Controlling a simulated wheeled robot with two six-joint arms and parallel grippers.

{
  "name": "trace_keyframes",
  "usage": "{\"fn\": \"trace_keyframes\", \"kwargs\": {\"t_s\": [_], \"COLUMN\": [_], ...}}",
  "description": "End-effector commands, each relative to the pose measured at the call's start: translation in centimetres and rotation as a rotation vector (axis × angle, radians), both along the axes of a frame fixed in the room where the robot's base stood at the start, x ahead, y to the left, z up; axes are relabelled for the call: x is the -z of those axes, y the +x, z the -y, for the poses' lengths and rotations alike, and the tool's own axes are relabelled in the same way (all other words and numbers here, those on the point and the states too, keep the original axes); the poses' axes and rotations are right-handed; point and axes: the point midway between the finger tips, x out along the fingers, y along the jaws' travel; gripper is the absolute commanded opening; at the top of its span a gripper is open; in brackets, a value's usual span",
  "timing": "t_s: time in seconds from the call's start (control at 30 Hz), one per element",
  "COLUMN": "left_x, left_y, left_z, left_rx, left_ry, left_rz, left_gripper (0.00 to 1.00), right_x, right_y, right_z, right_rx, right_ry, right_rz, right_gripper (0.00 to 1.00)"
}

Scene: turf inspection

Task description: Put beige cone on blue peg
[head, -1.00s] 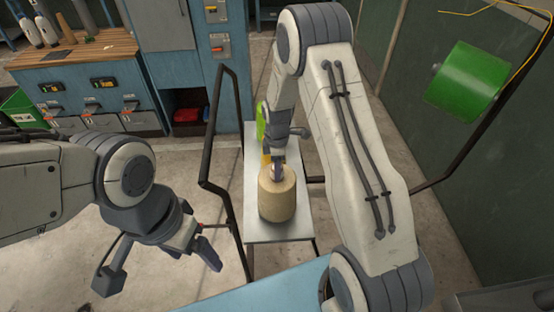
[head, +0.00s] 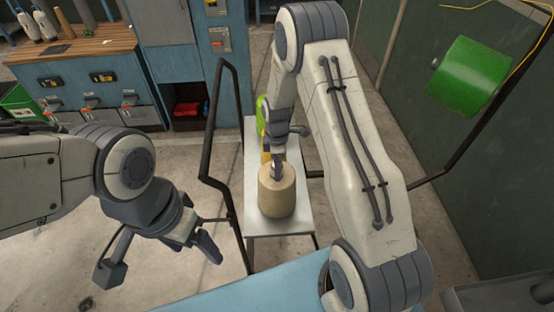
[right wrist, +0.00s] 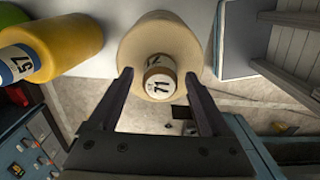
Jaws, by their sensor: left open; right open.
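The beige cone (head: 277,195), a wide pale body with a narrow top numbered 71, stands upright on a narrow white bench (head: 258,226). In the right wrist view the cone (right wrist: 135,48) lies straight ahead, its numbered top (right wrist: 158,82) between my right gripper's fingers (right wrist: 158,78). The right gripper is open, with a gap showing beside the top. In the head view my right gripper (head: 278,170) is at the cone's top and partly hides it. My left gripper (head: 200,240) is open and empty, left of the bench. I cannot make out a blue peg.
A yellow object labelled 57 (right wrist: 62,45) stands close beside the cone, with a green one (head: 261,112) behind. A dark rail (head: 208,150) runs left of the bench. A green drum (head: 468,78) hangs at right. A blue surface (head: 260,285) lies in front.

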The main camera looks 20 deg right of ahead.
Motion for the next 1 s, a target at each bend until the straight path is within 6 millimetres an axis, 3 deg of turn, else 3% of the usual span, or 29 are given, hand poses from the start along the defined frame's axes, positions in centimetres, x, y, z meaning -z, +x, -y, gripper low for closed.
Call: {"fn": "trace_keyframes", "kwargs": {"t_s": [0.17,0.5,0.77,0.87,0.97,1.0], "left_x": [0.8,2.7,3.1,3.0,3.0,3.0], "left_y": [0.0,0.0,0.0,0.0,0.0,0.0], "left_z": [0.0,0.0,0.0,0.0,0.0,0.0], "left_rx": [0.000,0.001,0.002,0.002,0.002,0.002], "left_ry": [0.000,0.000,0.000,0.000,0.000,0.000], "left_rz": [0.000,0.000,0.000,0.000,0.000,0.000], "left_gripper": [0.82,0.82,0.82,0.82,0.82,0.82], "right_x": [-2.1,-9.3,-12.2,-14.0,-16.5,-17.5], "right_y": [0.2,0.1,-0.2,-1.8,-5.6,-7.8], "right_z": [0.0,0.0,-0.5,-3.2,-7.8,-9.8], "right_rx": [0.000,0.000,0.006,0.047,0.136,0.182], "right_ry": [-0.001,0.000,0.000,0.007,0.021,0.028], "right_rz": [0.006,0.006,0.002,0.009,0.017,0.018], "right_gripper": [0.82,0.82,0.82,0.82,0.82,0.82]}}
